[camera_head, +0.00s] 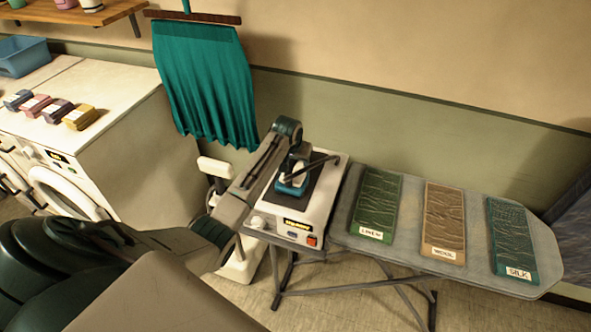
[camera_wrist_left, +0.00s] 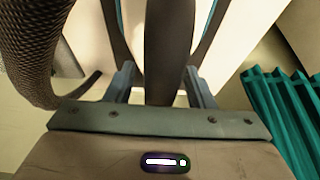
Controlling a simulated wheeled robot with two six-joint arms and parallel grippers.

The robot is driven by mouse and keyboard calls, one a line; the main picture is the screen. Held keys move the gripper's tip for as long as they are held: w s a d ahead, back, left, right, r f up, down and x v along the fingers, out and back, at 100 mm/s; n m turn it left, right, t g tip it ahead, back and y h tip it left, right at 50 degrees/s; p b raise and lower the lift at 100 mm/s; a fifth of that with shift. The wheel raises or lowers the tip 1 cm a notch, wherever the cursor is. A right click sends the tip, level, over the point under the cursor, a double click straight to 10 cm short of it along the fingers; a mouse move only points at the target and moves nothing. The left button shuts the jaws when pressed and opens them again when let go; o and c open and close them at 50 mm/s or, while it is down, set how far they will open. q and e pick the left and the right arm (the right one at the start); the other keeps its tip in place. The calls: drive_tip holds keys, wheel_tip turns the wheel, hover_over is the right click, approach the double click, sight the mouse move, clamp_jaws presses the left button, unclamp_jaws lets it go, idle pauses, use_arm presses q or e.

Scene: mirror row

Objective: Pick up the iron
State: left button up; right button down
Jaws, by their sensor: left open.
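The iron (camera_head: 289,187), with a teal and white body, stands on the white steam station (camera_head: 266,218) at the left end of the ironing board. My left gripper (camera_head: 298,161) is over the iron and partly hides it. In the left wrist view, the two fingers of my left gripper (camera_wrist_left: 162,88) are apart, one on each side of the iron's dark handle (camera_wrist_left: 168,45). I cannot tell whether either finger touches it. My right gripper is not in view.
The ironing board (camera_head: 408,198) bears green, brown and teal cloth swatches labelled linen, wool and silk. A dark ribbed hose (camera_wrist_left: 30,50) curves close beside the left gripper. A teal cloth (camera_head: 205,85) hangs behind. A washing machine (camera_head: 130,140) stands at left.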

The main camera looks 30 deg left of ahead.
use_arm(q)
drive_tip(key=shift+f, duration=0.1)
drive_tip(key=shift+c, duration=0.4)
clamp_jaws()
idle(0.8)
drive_tip(key=shift+w, duration=0.15)
